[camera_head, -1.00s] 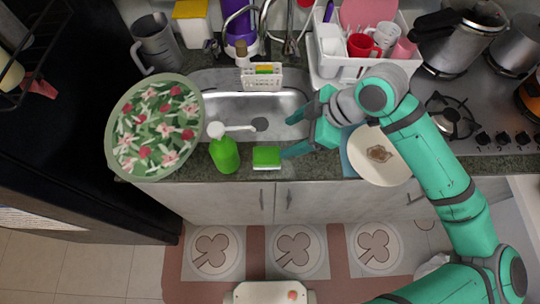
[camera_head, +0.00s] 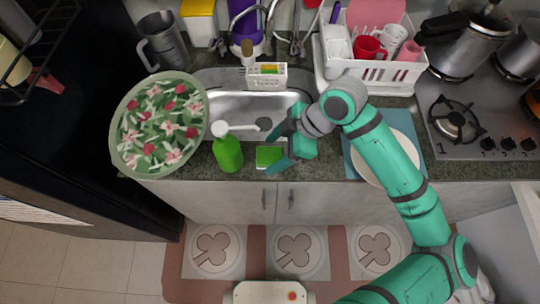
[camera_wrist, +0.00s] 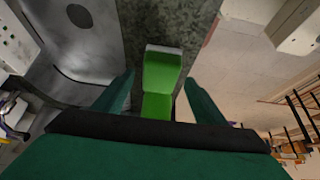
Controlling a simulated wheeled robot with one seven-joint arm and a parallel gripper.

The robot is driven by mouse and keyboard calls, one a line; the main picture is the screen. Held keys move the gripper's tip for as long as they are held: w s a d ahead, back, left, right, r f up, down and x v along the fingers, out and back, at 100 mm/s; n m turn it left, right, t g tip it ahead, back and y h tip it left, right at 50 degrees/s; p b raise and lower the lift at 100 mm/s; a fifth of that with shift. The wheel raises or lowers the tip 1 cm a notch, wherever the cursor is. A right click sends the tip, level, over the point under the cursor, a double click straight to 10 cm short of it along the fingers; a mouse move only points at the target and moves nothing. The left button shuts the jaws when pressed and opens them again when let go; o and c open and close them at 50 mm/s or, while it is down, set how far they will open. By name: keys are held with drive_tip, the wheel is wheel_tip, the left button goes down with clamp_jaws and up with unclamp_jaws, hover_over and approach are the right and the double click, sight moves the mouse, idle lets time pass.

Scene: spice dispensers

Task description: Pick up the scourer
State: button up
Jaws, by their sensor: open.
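The scourer (camera_head: 268,155) is a small green block with a pale edge. It lies on the dark stone counter in front of the sink, just right of the green soap bottle. In the wrist view the scourer (camera_wrist: 162,72) shows between the two fingers, and its near end is partly hidden by my gripper. My gripper (camera_head: 280,152) is open at the scourer's right side, with one finger toward the sink and one toward the counter's front edge. In the wrist view my gripper (camera_wrist: 161,92) has its fingers spread on either side; I cannot tell whether they touch it.
The green pump bottle (camera_head: 228,153) stands close left of the scourer. The sink (camera_head: 225,105) lies behind, with a white caddy (camera_head: 266,77) at its back. A floral bowl (camera_head: 158,125) is at left; a white plate (camera_head: 405,145) is at right.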

drive_tip(key=shift+x, duration=1.1)
drive_tip(key=c, duration=1.1)
drive_tip(key=shift+r, duration=0.1)
